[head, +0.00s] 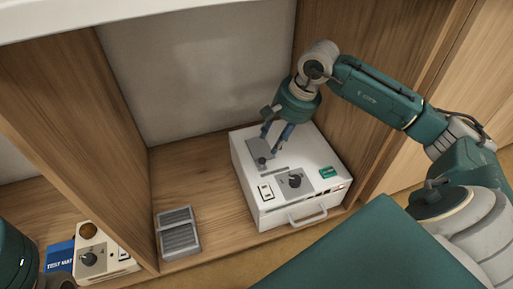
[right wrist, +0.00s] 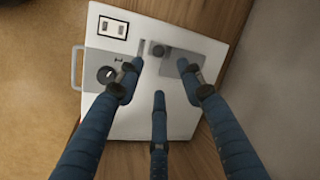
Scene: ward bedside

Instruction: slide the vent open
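A white box (head: 250,175) stands in the wooden cubicle. On its top is a grey sliding plate (head: 257,147) with a small grey knob at its near edge, beside a slot. I take this plate to be the vent's slide. My right gripper (head: 275,139) points down over it, its three fingers spread and empty. In the right wrist view the gripper (right wrist: 160,76) has fingertips around the plate; contact cannot be told.
The box also carries a dark dial (head: 295,181), a rocker switch (head: 265,191), a green label (head: 328,172) and a front handle (head: 307,216). A grey slatted unit (head: 178,232) lies to its left. Wooden side walls flank the cubicle. Another dial box (head: 105,255) stands far left.

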